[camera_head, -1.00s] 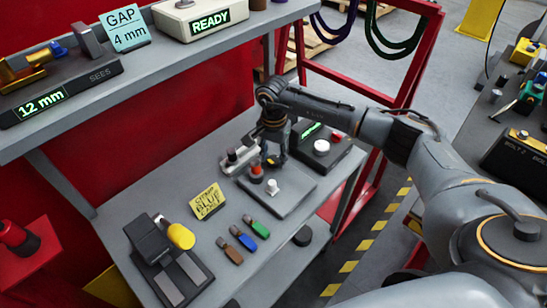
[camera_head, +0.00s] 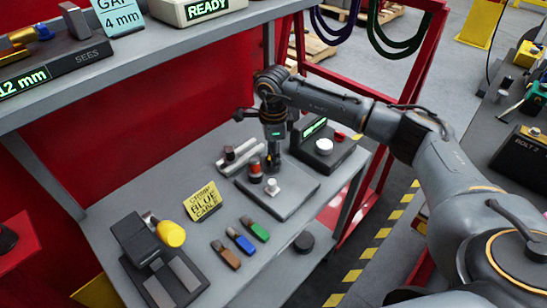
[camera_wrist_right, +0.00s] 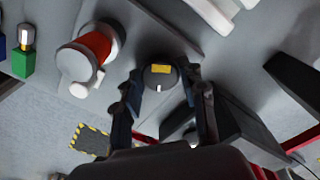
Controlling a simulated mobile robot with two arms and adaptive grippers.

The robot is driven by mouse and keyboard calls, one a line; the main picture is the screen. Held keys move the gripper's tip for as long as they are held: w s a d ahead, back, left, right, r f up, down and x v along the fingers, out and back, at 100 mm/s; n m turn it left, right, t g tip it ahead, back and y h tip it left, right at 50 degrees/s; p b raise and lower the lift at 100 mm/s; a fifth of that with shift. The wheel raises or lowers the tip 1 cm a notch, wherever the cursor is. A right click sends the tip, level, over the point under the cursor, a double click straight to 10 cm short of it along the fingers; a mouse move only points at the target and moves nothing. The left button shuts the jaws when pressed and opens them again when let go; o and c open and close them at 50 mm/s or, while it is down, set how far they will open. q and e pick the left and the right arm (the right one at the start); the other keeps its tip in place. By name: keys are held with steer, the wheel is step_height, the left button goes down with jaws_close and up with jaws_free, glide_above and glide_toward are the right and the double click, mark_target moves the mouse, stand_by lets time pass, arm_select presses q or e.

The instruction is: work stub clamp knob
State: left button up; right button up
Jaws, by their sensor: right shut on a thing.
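The round dark knob (camera_wrist_right: 160,77) with a yellow mark and a white tick sits on the grey plate (camera_head: 298,195). My right gripper (camera_wrist_right: 161,88) is upright over the plate, with one finger on each side of the knob, shut on it. In the head view the gripper (camera_head: 272,160) hides most of the knob. Beside it on the plate stand a red-orange stub (camera_head: 255,168) and a white peg (camera_head: 272,186); the red part (camera_wrist_right: 95,46) also shows in the wrist view. My left gripper is not in view.
A black box with a white button (camera_head: 323,146) stands just right of the gripper. Pale bars (camera_head: 240,157) lie to its left. Brown, blue and green plugs (camera_head: 241,243), a yellow sign (camera_head: 202,201) and a yellow-ended device (camera_head: 170,234) are nearer. The upper shelf (camera_head: 130,80) overhangs the bench's back.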

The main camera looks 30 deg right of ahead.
steer(key=m+b, duration=0.1)
steer(key=m, duration=0.4)
steer(key=shift+m, duration=0.3)
steer(key=m+b, duration=0.1)
steer(key=m, duration=0.9)
steer(key=shift+d+m, duration=0.1)
steer(key=shift+m, duration=0.3)
steer(key=m, duration=0.5)
steer(key=shift+m, duration=0.3)
steer(key=o, duration=1.1)
steer(key=shift+o, duration=0.2)
